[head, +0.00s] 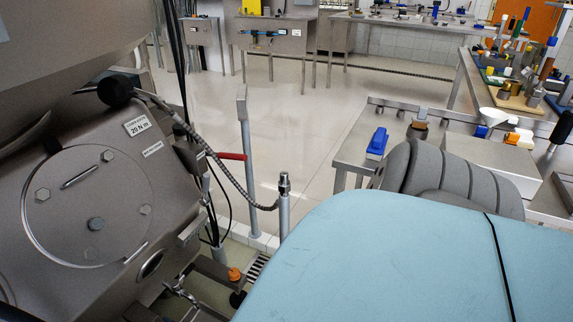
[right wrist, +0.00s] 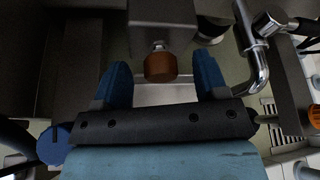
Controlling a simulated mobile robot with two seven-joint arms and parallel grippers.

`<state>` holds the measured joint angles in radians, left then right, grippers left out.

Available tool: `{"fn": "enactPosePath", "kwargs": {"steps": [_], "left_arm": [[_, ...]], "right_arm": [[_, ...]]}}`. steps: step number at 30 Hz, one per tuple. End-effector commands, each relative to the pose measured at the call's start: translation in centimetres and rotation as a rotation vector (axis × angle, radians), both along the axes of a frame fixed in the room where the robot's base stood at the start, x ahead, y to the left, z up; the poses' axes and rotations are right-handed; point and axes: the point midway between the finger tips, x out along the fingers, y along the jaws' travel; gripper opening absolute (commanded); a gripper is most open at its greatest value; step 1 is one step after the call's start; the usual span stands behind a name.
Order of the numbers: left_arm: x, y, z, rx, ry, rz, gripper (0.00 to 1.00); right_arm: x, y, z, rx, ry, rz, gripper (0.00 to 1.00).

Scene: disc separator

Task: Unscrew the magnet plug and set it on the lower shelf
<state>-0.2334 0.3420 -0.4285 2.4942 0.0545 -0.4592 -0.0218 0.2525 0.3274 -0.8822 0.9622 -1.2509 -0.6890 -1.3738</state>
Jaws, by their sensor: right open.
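In the right wrist view, a copper-brown plug (right wrist: 161,68), likely the magnet plug, sits at the end of a short fitting on a grey metal block (right wrist: 162,25). My right gripper (right wrist: 163,64) is open, with one blue finger on each side of the plug. Gaps show between both fingers and the plug, so it is not gripped. The separator housing (head: 150,190), with a round bolted cover (head: 75,205) and a 20 N m label, fills the left of the head view. I cannot make out the lower shelf for certain. My left gripper is not in view.
A bent metal pipe (right wrist: 258,62) runs close to the right finger's side. A floor grate (head: 257,268) and an orange knob (head: 234,274) are beside the machine base. A steel table (head: 352,152) with a blue item stands at right.

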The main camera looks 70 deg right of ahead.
Motion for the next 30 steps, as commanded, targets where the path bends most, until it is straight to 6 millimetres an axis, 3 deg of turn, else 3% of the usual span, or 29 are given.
{"fn": "enactPosePath", "kwargs": {"steps": [4, 9, 12, 16, 22, 30], "left_arm": [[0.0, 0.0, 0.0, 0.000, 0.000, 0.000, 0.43], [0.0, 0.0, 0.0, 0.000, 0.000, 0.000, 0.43], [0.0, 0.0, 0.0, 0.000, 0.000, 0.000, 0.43], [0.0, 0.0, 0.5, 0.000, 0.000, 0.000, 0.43], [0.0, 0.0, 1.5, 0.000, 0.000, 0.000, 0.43], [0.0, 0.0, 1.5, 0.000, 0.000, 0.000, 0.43]], "right_arm": [[-0.1, 0.0, 0.0, -0.001, 0.001, 0.000, 0.64], [-0.1, 0.0, 0.0, -0.001, 0.001, 0.000, 0.25], [-0.1, 0.0, 0.0, -0.001, 0.001, 0.000, 0.07], [-0.1, 0.1, 0.2, -0.041, 0.004, 0.000, 0.03], [-0.1, 0.2, 0.0, -0.269, 0.018, 0.000, 0.03], [-0.1, 0.2, 0.0, -0.293, 0.019, 0.001, 0.03]]}}
